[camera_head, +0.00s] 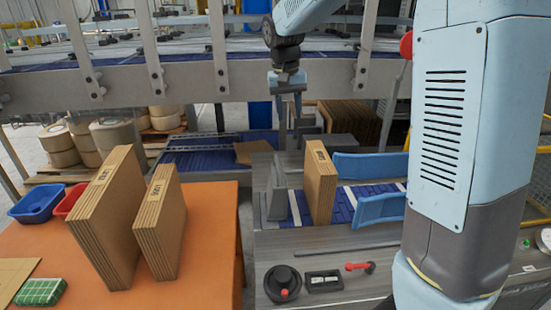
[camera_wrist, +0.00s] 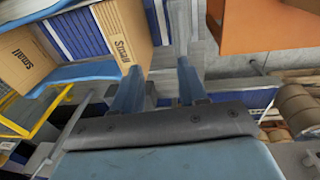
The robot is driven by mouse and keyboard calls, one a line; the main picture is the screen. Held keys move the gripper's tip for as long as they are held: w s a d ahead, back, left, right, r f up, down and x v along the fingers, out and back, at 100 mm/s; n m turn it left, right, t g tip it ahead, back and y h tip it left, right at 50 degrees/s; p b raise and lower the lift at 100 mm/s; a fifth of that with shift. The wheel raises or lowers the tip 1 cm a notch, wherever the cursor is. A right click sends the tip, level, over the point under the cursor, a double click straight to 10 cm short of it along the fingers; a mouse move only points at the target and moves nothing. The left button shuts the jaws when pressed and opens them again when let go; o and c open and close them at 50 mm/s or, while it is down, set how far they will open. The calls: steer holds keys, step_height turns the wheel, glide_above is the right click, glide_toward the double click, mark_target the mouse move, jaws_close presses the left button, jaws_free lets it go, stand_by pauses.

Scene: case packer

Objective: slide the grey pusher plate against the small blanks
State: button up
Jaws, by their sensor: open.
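The grey pusher plate (camera_head: 276,192) stands upright at the left end of the blue slatted magazine bed. The small blanks (camera_head: 320,182) stand upright as a brown stack just right of it, with a narrow gap between. My gripper (camera_head: 290,122) is open and empty, fingers pointing down, above and behind the plate. In the wrist view my gripper (camera_wrist: 158,85) has its fingers spread. A grey upright part, seemingly the plate (camera_wrist: 180,28), lies beyond the fingers. The blanks (camera_wrist: 122,38), marked "Small", are to its left.
Two blue guide rails (camera_head: 369,165) flank the bed on the right. An orange table (camera_head: 210,225) at left carries two tall blank stacks (camera_head: 107,215). A black knob (camera_head: 282,283) and a red-handled lever (camera_head: 359,267) sit on the front ledge. A conveyor frame crosses behind.

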steer(key=h, duration=0.1)
glide_toward(277, 161)
steer(key=shift+g, duration=0.4)
steer(key=f, duration=0.2)
steer(key=d+f, duration=0.1)
steer(key=f, duration=0.5)
steer(key=shift+w+d+f, duration=0.1)
steer(key=shift+w+d, duration=0.05)
steer(key=shift+w, duration=0.1)
steer(key=shift+c, duration=0.4)
jaws_close()
